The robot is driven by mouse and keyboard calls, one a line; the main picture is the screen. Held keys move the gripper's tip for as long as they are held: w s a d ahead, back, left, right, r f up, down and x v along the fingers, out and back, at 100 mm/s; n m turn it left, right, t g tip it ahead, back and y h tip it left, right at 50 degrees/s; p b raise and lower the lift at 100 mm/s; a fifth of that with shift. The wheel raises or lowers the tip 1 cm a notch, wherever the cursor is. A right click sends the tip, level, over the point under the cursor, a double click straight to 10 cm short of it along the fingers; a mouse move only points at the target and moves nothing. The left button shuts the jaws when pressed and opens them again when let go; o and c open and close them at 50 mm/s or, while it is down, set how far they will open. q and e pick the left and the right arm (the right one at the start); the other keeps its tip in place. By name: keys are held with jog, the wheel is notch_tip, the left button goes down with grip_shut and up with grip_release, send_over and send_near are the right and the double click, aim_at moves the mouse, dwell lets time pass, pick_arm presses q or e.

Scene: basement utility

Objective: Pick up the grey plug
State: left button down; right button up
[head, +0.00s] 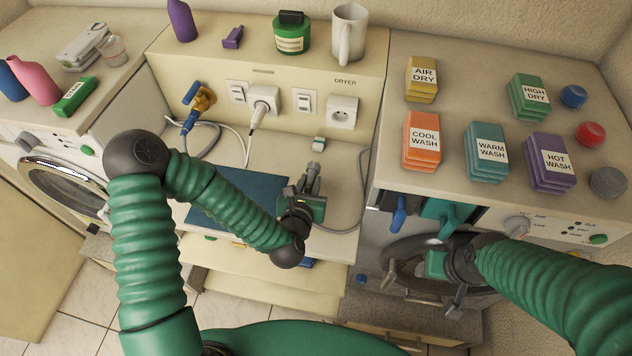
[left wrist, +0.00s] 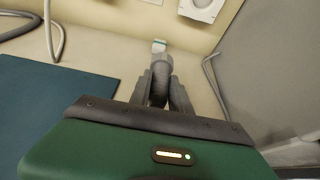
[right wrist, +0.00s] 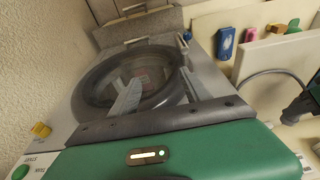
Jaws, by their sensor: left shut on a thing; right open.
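The grey plug (left wrist: 159,70) is between the two fingers of my left gripper (left wrist: 160,88) in the left wrist view. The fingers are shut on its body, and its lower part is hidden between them. In the head view the plug (head: 317,170) shows at the tip of my left gripper (head: 308,186), over the pale worktop to the right of the dark blue mat. My right gripper (right wrist: 160,90) is open and empty in front of the round machine door in the right wrist view.
The dark blue mat (head: 237,200) lies left of the plug. A small pale block with a green end (head: 319,144) lies just behind it. A dryer socket (head: 342,112) and a white plug (head: 263,98) are on the back panel. A grey cable (head: 363,190) runs down the right side.

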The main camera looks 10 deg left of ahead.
pick_arm(q)
jog(key=s+a, duration=0.1)
jog(key=s+a+r+p, duration=0.1)
jog(key=s, duration=0.1)
jog(key=shift+s+a+r+p, duration=0.1)
jog(key=shift+s+a+p, duration=0.05)
jog(key=shift+p, duration=0.15)
jog(key=s+p, duration=0.1)
jog(key=p, duration=0.1)
jog(key=s+a+p, duration=0.1)
jog(key=p, duration=0.1)
jog(key=s+a+r+p, duration=0.1)
jog(key=p, duration=0.2)
jog(key=shift+s+a, duration=0.25)
jog(key=shift+s, duration=0.15)
jog(key=s+a+p, duration=0.1)
jog(key=s+p, duration=0.1)
jog(key=s+a+p, duration=0.1)
jog(key=s, duration=0.1)
jog(key=shift+a+f, duration=0.25)
jog(key=shift+a, duration=0.1)
jog(key=shift+s+a+f, duration=0.15)
jog(key=shift+s+a, duration=0.1)
jog(key=shift+s, duration=0.05)
jog(key=shift+w, duration=0.1)
